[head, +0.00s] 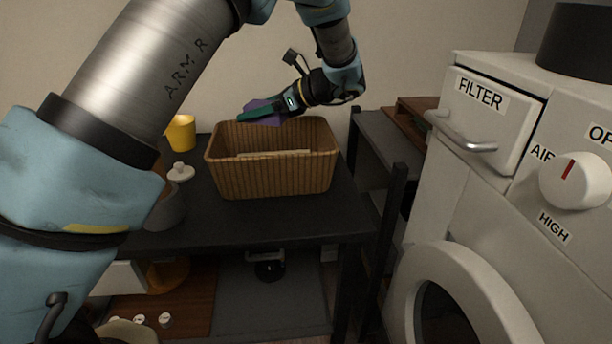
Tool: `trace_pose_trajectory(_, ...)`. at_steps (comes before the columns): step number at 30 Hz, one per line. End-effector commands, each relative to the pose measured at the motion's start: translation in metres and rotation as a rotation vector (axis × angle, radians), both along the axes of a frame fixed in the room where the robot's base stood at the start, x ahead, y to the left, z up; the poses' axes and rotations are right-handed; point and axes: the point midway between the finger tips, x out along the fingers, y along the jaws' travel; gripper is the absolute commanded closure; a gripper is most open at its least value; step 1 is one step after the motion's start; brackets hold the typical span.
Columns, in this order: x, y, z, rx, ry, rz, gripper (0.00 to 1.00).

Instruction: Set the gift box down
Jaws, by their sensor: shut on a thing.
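My gripper (270,110) is shut on the gift box (264,105), a small purple thing that shows partly behind the green fingers. The gripper holds it at the far rim of a tan wicker basket (272,178), above or just behind that rim; I cannot tell which. The basket stands on a black table (245,228). A pale flat thing lies inside the basket, mostly hidden by the front wall. The underside of the gift box is hidden.
A yellow cup (181,133) and a white lidded thing (180,173) stand left of the basket. A white machine (470,160) with a handle and knob fills the right. A dark shelf (383,135) stands between. My arm crosses the left side.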

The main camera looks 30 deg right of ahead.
Motion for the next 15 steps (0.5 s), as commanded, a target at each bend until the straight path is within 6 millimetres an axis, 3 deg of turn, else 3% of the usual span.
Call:
trace_pose_trajectory(2,0.000,0.001,-0.002,0.001,0.000,0.000,0.89)
trace_pose_trajectory(10,0.000,0.001,-0.046,0.003,0.001,-0.001,0.89)
trace_pose_trajectory(15,0.000,0.000,-0.062,0.000,-0.001,-0.001,0.89)
